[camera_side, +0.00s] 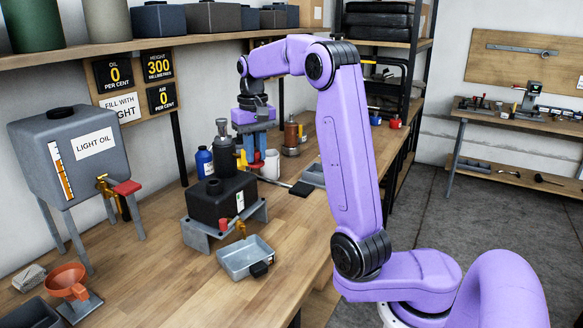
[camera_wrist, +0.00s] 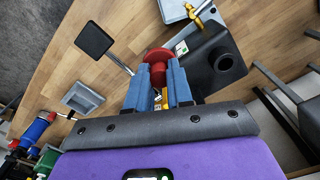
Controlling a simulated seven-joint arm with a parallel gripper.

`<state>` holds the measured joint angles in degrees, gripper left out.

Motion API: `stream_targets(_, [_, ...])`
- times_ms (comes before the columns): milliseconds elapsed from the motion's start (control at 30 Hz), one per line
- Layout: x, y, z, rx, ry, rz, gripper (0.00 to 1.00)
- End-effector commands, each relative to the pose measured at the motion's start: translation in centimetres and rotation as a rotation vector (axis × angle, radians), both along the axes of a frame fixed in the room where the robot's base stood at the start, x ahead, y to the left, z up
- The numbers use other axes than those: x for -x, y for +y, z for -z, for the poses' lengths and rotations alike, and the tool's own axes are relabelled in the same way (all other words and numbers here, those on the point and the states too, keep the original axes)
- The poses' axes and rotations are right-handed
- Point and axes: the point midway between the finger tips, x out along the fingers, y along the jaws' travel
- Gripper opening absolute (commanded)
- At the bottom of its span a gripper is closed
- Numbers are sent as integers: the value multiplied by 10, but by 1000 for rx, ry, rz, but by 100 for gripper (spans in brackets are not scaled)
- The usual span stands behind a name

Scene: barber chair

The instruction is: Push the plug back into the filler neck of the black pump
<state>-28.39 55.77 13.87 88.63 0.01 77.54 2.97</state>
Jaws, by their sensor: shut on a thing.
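The black pump (camera_side: 222,203) is a box on a grey metal stand at mid-bench. Its round filler neck (camera_side: 213,186) stands up from the top; in the wrist view the open neck (camera_wrist: 224,61) is right of my fingers. My gripper (camera_side: 256,151) hangs beyond the pump, to its upper right in the side view. In the wrist view my gripper (camera_wrist: 157,84) has its blue fingers shut on the red plug (camera_wrist: 157,56), whose wide round head shows beyond the fingertips. The plug is apart from the neck. In the side view the plug (camera_side: 258,159) is partly hidden by the fingers.
A rod ending in a black pad (camera_side: 302,188) extends right of the pump. A grey tray (camera_side: 247,257) lies in front. A dark bottle (camera_side: 223,150), a blue bottle (camera_side: 204,162) and a white jug (camera_side: 272,164) stand behind. A light-oil tank (camera_side: 75,150) is left.

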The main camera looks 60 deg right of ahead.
Motion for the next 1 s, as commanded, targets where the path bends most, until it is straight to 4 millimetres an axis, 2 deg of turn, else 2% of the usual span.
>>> stream_targets(33, [-17,7,-5,1,-2,-35,0])
stream_targets(200, [-56,33,-18,0,0,-128,0])
stream_targets(400, [-82,57,-27,0,-1,-196,0])
stream_targets(633, [-89,65,-26,0,0,-217,0])
stream_targets(1000, [-88,65,-4,0,-1,-217,0])
